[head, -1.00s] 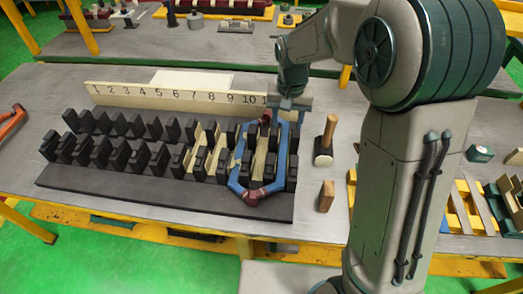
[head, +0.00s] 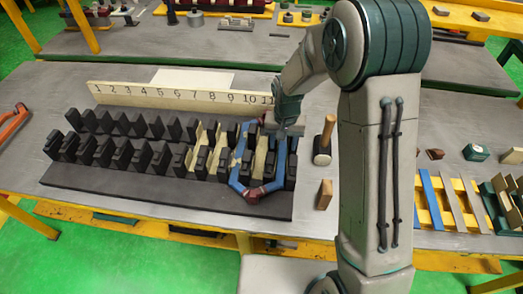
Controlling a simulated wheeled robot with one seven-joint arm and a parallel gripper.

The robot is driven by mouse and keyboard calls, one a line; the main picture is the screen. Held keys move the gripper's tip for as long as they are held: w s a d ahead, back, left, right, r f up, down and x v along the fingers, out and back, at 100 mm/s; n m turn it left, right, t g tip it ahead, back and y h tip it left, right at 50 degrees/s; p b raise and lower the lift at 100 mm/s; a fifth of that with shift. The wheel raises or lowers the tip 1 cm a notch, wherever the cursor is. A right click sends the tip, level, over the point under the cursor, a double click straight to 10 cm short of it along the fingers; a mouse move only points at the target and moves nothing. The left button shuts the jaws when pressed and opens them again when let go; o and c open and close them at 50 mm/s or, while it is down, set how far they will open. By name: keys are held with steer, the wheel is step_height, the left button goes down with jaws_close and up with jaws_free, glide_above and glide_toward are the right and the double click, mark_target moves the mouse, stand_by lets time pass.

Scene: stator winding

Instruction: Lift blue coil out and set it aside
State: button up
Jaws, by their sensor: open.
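The blue coil (head: 239,174) is a blue loop with dark reddish end wraps. It sits at the right end of the black slotted stator block (head: 120,188), around several of the black teeth. My gripper (head: 284,133) is over the coil's far right part, close to its right side; whether it touches the coil cannot be told. The fingers are small and partly hidden by my wrist. Pale wooden strips (head: 203,150) stand in slots left of and inside the coil.
A numbered ruler board (head: 170,95) stands behind the block. An orange coil (head: 12,122) lies at the far left. Racks with strips (head: 455,203) are at the right.

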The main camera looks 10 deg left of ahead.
jaws_close()
steer(key=shift+r, duration=0.1)
step_height(320, 180, up, 10)
steer(key=b, duration=0.1)
steer(key=shift+b, duration=0.4)
